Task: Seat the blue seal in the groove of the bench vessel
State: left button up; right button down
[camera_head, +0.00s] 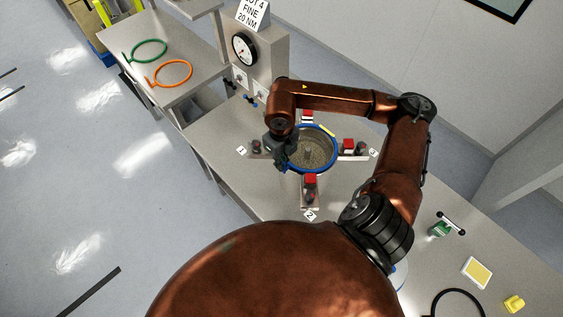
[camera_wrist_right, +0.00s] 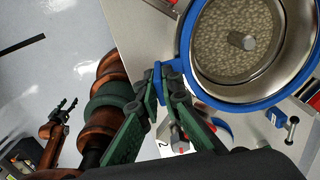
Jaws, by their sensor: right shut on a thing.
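The bench vessel (camera_head: 313,153) stands open on the steel bench, a round bowl with a speckled floor and a central post (camera_wrist_right: 242,41). The blue seal (camera_head: 335,157) is a ring lying around the vessel's rim; it also shows in the wrist view (camera_wrist_right: 255,104). I cannot tell whether it touches the groove all round. My right gripper (camera_head: 282,158) is at the ring's left side, its green fingers (camera_wrist_right: 163,82) shut on a blue tab of the seal.
Red-topped clamps (camera_head: 348,146) stand around the vessel beside numbered tags. A gauge panel (camera_head: 266,58) rises behind. A green ring (camera_head: 149,41) and an orange ring (camera_head: 150,80) lie on the side table. A green can (camera_head: 440,229), yellow pad (camera_head: 477,272) and black ring (camera_head: 432,302) lie at right.

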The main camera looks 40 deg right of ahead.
jog(key=shift+f, duration=0.3)
jog(key=c, duration=2)
grip_release()
jog(key=shift+c, duration=0.2)
notch_tip(320, 180, up, 12)
jog(key=shift+r, duration=0.1)
notch_tip(320, 180, down, 12)
jog(key=shift+f, duration=0.15)
jog(key=shift+r, duration=0.4)
